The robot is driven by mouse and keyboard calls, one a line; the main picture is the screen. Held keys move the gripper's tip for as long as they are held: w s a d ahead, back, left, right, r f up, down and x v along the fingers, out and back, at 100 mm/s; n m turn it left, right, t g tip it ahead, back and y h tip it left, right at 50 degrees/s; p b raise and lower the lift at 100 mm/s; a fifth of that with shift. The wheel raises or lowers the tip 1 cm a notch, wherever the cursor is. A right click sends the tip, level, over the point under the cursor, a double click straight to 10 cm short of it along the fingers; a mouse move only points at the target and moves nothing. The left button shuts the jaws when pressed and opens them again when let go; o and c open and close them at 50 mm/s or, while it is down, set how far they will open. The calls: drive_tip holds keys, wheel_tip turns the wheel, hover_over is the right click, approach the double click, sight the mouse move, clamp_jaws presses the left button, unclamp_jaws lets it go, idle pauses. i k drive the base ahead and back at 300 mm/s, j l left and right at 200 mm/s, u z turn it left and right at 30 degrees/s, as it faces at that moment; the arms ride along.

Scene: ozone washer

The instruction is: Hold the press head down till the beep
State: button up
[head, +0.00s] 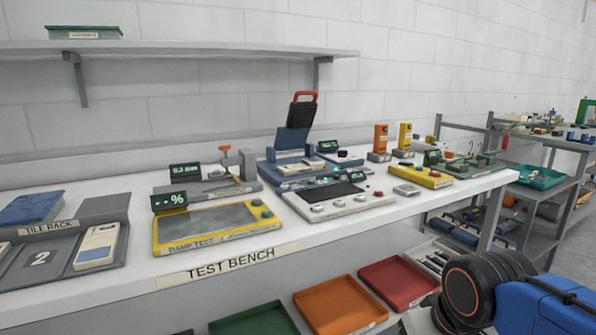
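A blue press-like device (282,168) stands toward the back of the test bench. Its hinged dark head (300,115), with a red handle on top, is tilted up and open. I take this to be the press head, though no label on it can be read. A small grey fixture with an orange knob (225,148) stands to its left, with a dark display beside it. My gripper's fingers are not in view. Only blue and black parts of my arm show at the lower right, apart from the press.
A yellow damp-test plate (205,230) and a white control panel (338,200) lie in front of the press. A tile rack (60,260) sits at the left. Orange (338,306) and red (398,283) trays lie below the bench edge. Shelving (550,150) stands right.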

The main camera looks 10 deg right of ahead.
sight(300, 117)
drive_tip(key=i+l+u, duration=0.1)
drive_tip(key=l+u, duration=0.3)
drive_tip(key=l, duration=0.15)
drive_tip(key=l+u, duration=0.35)
drive_tip(key=l, duration=0.2)
drive_tip(key=l+u, duration=0.4)
drive_tip(key=l, duration=0.2)
